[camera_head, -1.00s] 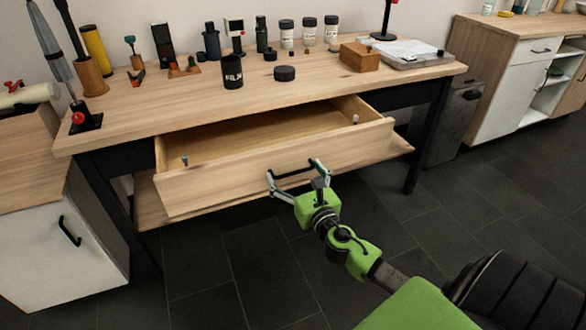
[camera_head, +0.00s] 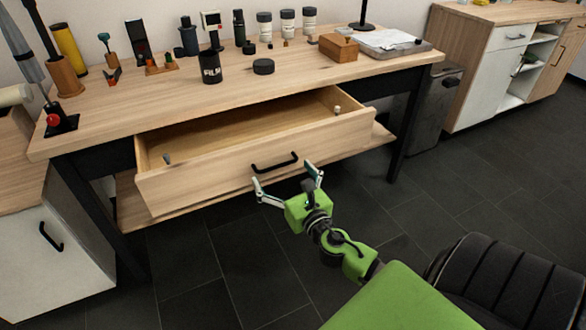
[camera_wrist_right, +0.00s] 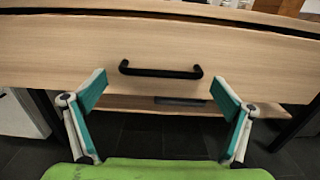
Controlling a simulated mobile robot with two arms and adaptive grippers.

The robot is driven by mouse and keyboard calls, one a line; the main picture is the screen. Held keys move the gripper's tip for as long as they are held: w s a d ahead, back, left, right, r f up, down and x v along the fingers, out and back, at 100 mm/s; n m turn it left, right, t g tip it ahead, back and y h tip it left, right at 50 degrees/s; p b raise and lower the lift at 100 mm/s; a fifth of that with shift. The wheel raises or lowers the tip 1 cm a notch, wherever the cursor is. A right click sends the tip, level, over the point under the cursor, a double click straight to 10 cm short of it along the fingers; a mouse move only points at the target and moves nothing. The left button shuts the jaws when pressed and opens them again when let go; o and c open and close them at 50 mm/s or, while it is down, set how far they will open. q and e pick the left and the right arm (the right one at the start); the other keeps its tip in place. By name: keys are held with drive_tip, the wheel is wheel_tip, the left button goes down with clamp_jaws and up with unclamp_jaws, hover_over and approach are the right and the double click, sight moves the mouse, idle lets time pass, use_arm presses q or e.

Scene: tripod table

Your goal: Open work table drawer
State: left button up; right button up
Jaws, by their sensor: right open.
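The work table (camera_head: 120,103) has a light wood top on black legs. Its wide wooden drawer (camera_head: 215,178) is pulled out, and its open inside shows in the head view. The black bar handle (camera_head: 275,163) is on the drawer front; it also shows in the right wrist view (camera_wrist_right: 160,72). My right gripper (camera_head: 284,178) is open and empty, just in front of and slightly below the handle, apart from it. In the right wrist view its teal-padded fingers (camera_wrist_right: 158,92) are spread wide to either side of the handle. My left gripper is out of view.
Two small pegs or objects (camera_head: 337,110) show inside the drawer. Bottles, a black film cup (camera_head: 211,68), a wooden box (camera_head: 338,47) and tools stand on the tabletop. A white cabinet (camera_head: 50,262) is at left.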

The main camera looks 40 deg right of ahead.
drive_tip(key=v, duration=0.8)
drive_tip(key=shift+s+a, duration=0.15)
drive_tip(key=shift+s, duration=0.15)
